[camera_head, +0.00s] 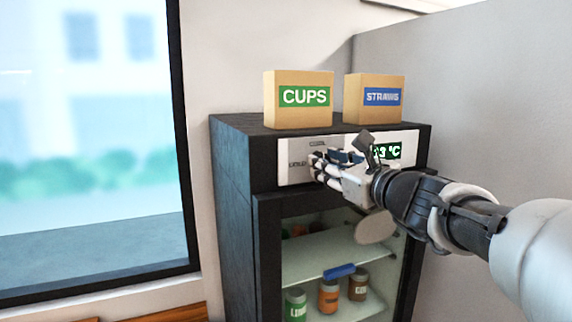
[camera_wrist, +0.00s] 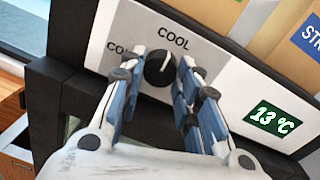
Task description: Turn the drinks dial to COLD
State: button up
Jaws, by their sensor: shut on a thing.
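The drinks dial (camera_wrist: 158,70) is a dark round knob with a white pointer line on the white control panel (camera_wrist: 112,36) of the drinks cooler. In the wrist view the pointer aims toward the word COOL. Another label at the dial's left is partly hidden by a finger; only its first letters, CO, show clearly. My gripper (camera_wrist: 160,75) has its two blue-padded fingers around the dial, one on each side, shut on it. In the head view my gripper (camera_head: 316,162) is at the panel and hides the dial. The green display (camera_wrist: 275,119) reads 13 °C.
The black drinks cooler (camera_head: 232,165) has a glass door with cans on its shelves. A CUPS box (camera_head: 298,116) and a STRAWS box (camera_head: 374,113) stand on top. A window is at the left and a grey wall at the right.

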jog(key=shift+n+b, duration=0.3)
jog(key=shift+b, duration=0.2)
jog(key=shift+a+r+n+h+b, duration=0.1)
jog(key=shift+n+h+b, duration=0.35)
jog(key=shift+n+b, duration=3.8)
jog(key=shift+r+n+h+b, duration=0.1)
jog(key=shift+n+h+b, duration=0.35)
jog(key=shift+n+b, duration=3.75)
jog(key=shift+n+p, duration=0.75)
jog(key=shift+n, duration=0.1)
jog(key=o, duration=1.1)
jog(key=shift+c, duration=0.2)
jog(key=shift+s, duration=0.1)
jog(key=v, duration=0.7)
jog(key=shift+s, duration=0.2)
